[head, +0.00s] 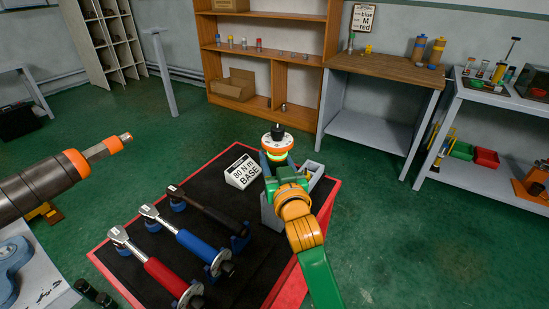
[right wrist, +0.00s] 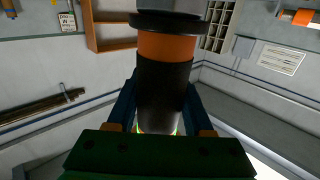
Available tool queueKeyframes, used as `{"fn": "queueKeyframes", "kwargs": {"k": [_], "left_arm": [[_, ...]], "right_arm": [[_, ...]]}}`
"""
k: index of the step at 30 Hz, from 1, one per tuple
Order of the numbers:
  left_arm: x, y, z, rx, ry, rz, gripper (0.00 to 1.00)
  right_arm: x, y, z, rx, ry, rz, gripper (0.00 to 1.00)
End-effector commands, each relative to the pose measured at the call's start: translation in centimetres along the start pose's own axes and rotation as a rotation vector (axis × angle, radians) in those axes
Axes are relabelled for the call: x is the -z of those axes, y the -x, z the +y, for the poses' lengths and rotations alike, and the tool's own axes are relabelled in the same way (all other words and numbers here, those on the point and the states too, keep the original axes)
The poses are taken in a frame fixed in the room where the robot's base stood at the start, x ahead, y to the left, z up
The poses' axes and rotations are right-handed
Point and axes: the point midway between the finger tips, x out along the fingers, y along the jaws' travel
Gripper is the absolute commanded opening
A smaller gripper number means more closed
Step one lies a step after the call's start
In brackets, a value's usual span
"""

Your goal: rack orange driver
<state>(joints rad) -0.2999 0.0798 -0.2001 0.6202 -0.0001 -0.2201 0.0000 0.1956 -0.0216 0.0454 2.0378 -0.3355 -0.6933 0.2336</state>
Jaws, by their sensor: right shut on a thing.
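The orange driver (head: 275,147) stands upright, with a black knob on top, a pale marked disc, an orange band and a green glow below. My right gripper (head: 279,166) is shut on it above the far right part of the black mat. In the right wrist view, the driver (right wrist: 165,75) shows a black body and orange band between the blue fingers (right wrist: 160,105). A grey box-like holder (head: 313,172) is partly hidden behind my right gripper and arm. I cannot tell whether the driver touches anything below. My left gripper is not seen.
Black, blue (head: 190,240) and red-handled (head: 160,277) wrenches rest in blue cradles on the red-edged mat (head: 120,235). A large dark cylinder with orange bands (head: 50,185) fills the left side.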

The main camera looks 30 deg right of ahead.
Motion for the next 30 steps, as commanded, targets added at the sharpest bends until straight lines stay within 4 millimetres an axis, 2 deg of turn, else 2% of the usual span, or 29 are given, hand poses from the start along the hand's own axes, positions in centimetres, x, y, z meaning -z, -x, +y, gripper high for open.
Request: {"fn": "queueKeyframes", "kwargs": {"k": [30], "left_arm": [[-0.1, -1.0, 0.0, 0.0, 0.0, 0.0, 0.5]], "right_arm": [[-1.2, 0.0, 0.0, 0.0, 0.0, 0.004, 0.0]]}}
